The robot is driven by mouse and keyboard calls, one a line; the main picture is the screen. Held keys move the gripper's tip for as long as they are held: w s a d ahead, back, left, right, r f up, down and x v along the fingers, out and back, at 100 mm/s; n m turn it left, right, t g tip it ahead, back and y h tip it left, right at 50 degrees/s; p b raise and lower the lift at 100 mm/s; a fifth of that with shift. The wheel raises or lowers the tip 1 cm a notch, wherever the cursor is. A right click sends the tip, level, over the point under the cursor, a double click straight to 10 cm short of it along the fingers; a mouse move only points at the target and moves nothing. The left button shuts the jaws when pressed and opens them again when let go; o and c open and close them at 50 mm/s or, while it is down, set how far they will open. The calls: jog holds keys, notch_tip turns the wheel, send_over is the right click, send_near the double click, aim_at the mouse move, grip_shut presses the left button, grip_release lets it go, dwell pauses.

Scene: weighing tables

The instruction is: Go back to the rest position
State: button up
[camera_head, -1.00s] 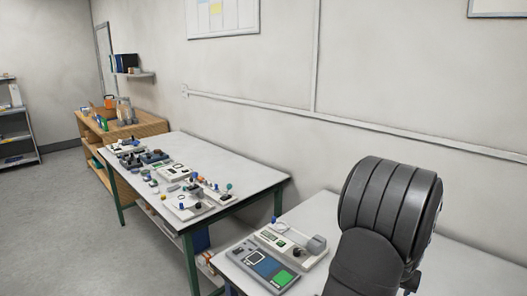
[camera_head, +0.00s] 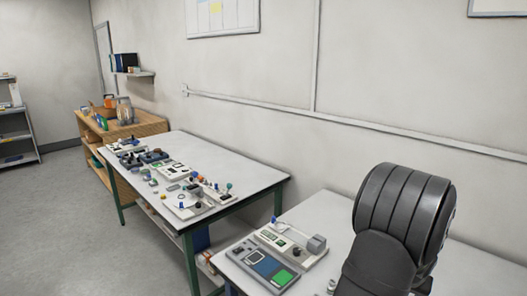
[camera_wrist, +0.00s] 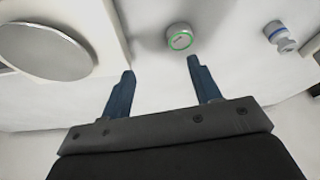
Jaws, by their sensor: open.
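My gripper (camera_wrist: 160,75) shows in the wrist view with its two blue fingers spread apart and nothing between them. It hangs over a white table top. A small round piece with a green ring (camera_wrist: 180,40) lies beyond the fingertips, close to the right one in the picture. In the head view my dark arm covers part of the near table (camera_head: 471,262), and the gripper itself is hidden there.
A device with a round metal pan (camera_wrist: 45,50) is at the wrist view's left, and a small blue-topped piece (camera_wrist: 279,36) at its right. In the head view, a blue-and-green panel device (camera_head: 266,269) stands at the near table's left end. Another table (camera_head: 245,170) carries several instruments.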

jog(key=s+d+r+m+g+h, duration=0.1)
jog(key=s+d+r+m, duration=0.2)
jog(key=s, duration=0.4)
jog(key=s+d+r+m+g, duration=0.1)
jog(key=s+d+r+m, duration=0.25)
jog(key=s, duration=0.35)
jog(key=s+d+r+m+g+h, duration=0.1)
jog(key=s+d+r+m, duration=0.15)
jog(key=s, duration=0.45)
jog(key=shift+w+a+f, duration=0.1)
jog(key=shift+w+f, duration=0.3)
jog(key=shift+w, duration=0.45)
jog(key=shift+w+a+f, duration=0.1)
jog(key=shift+w+f, duration=0.3)
jog(key=shift+w, duration=0.5)
jog(key=shift+w+a+f, duration=0.1)
jog(key=shift+w+f, duration=0.3)
jog(key=shift+w, duration=0.45)
jog(key=s+r, duration=0.3)
jog(key=s, duration=0.2)
jog(key=w+a+f+n+t, duration=0.1)
jog(key=w+n, duration=0.2)
jog(key=w, duration=0.1)
jog(key=w+a+f+n+t+y, duration=0.1)
jog(key=w+a+f+n, duration=0.1)
jog(key=w, duration=0.3)
jog(key=shift+w+a+f+n, duration=0.2)
jog(key=shift+a+f+n, duration=0.05)
jog(key=shift+n, duration=0.35)
